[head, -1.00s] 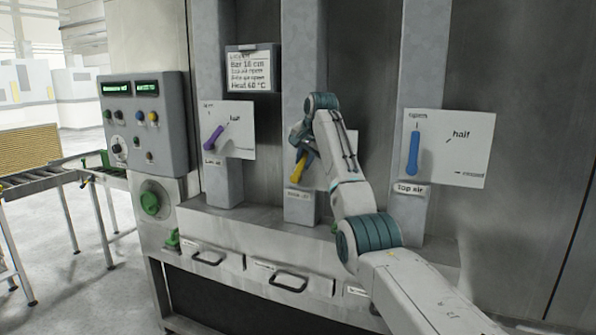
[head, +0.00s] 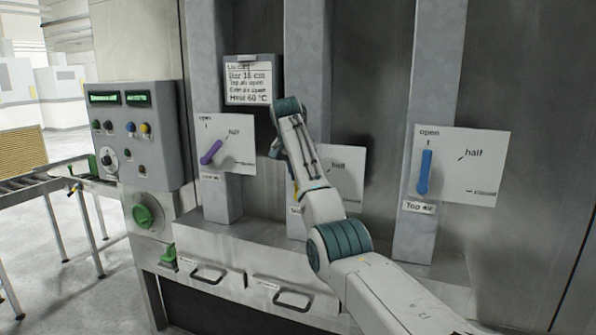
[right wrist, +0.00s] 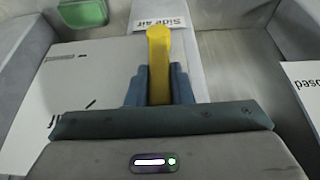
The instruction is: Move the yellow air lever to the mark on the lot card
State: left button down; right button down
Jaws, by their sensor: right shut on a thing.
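The yellow air lever (right wrist: 159,60) stands between the fingers of my right gripper (right wrist: 159,88) in the right wrist view; the fingers are shut on it. Its label (right wrist: 161,23) reads "Side air". In the head view my right arm hides most of the lever and its white scale plate (head: 343,185), where "half" shows. The lot card (head: 249,83) hangs up and left of the arm; its two middle lines are small but seem to read top air open and side air open. My left gripper is not in view.
A purple lever (head: 211,152) on its own plate is at left, pointing near half. A blue lever (head: 424,172) labelled "Top air" is at right, upright towards "open". A control box (head: 134,135) stands at far left. Drawers with black handles (head: 208,275) are below.

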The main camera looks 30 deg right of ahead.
jog(key=shift+f, duration=0.15)
jog(key=c, duration=1.3)
grip_release()
jog(key=shift+b+v, duration=2.45)
jog(key=shift+v, duration=2.9)
jog(key=shift+w, duration=0.1)
